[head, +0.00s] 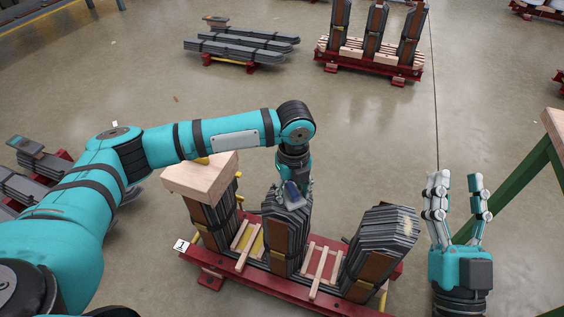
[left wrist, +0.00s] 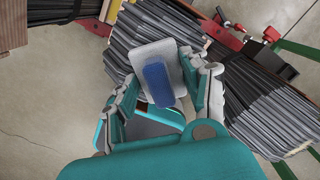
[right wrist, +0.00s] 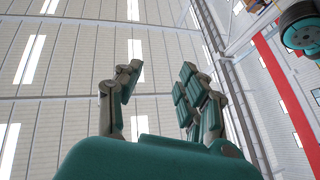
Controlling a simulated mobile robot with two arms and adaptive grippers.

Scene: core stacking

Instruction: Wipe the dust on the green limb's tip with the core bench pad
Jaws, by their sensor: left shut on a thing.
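My left gripper (head: 293,188) is shut on the core bench pad, a light-grey block with a blue part on it (left wrist: 158,85). It holds the pad over the top of the middle dark laminated limb (head: 286,226); contact cannot be made out. The right limb (head: 380,240) stands on the same red base and has a pale tan dusty patch (head: 408,222) on its tip. The left limb (head: 212,218) is capped by a wooden block (head: 200,178). I cannot tell any limb's green marking. My right gripper (head: 457,195) is open and empty, fingers upward, right of the core.
The red base (head: 262,285) carries wooden slats between the limbs. A green trestle leg (head: 520,185) with a wooden top stands at the right. Another core (head: 372,35) and a stack of dark laminations (head: 240,45) stand behind. The floor between is clear.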

